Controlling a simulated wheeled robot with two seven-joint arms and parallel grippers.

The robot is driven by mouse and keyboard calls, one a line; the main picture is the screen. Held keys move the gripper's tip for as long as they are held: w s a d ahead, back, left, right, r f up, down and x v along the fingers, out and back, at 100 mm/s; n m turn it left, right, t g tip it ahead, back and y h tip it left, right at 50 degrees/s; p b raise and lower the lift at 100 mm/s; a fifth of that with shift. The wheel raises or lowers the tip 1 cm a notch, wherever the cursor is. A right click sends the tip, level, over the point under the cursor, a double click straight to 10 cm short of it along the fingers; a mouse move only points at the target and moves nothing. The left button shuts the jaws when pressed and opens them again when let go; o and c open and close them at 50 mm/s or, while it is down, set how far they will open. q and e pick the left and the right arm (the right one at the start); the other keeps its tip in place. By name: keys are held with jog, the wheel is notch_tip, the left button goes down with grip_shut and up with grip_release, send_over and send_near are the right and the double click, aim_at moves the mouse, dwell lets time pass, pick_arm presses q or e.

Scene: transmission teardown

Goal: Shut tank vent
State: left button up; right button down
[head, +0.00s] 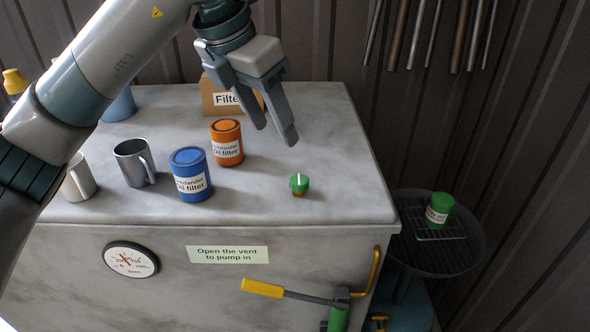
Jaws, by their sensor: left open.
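The tank vent appears as a small green knob (299,182) with a white bar across its top and a brassy base. It stands on the tank top (245,205), right of the middle. The white bar points roughly away from me; I cannot tell from it whether the vent is open. My left gripper (273,136) is open and empty, its two fingers pointing down, above and behind the knob and slightly to its left. It is apart from the knob. My right gripper is not in view.
An orange filter can (227,143), a blue filter can (190,174), a metal mug (134,163) and a white mug (78,180) stand left of the knob. A cardboard box (216,100) is behind. A yellow-handled pump (263,288) is in front; a drain pan (460,255) holds a green can (439,208).

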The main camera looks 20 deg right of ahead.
aim_at(298, 180)
pick_arm(q)
jog(key=p+x, duration=0.5)
jog(key=x, duration=0.8)
jog(key=shift+w+d+f, duration=0.1)
jog(key=shift+d+f, duration=0.1)
jog(key=shift+d+f+p, duration=0.15)
jog(key=shift+f+p, duration=0.15)
jog(key=shift+f, duration=0.25)
jog(key=shift+w, duration=0.1)
jog(key=c, duration=1.1)
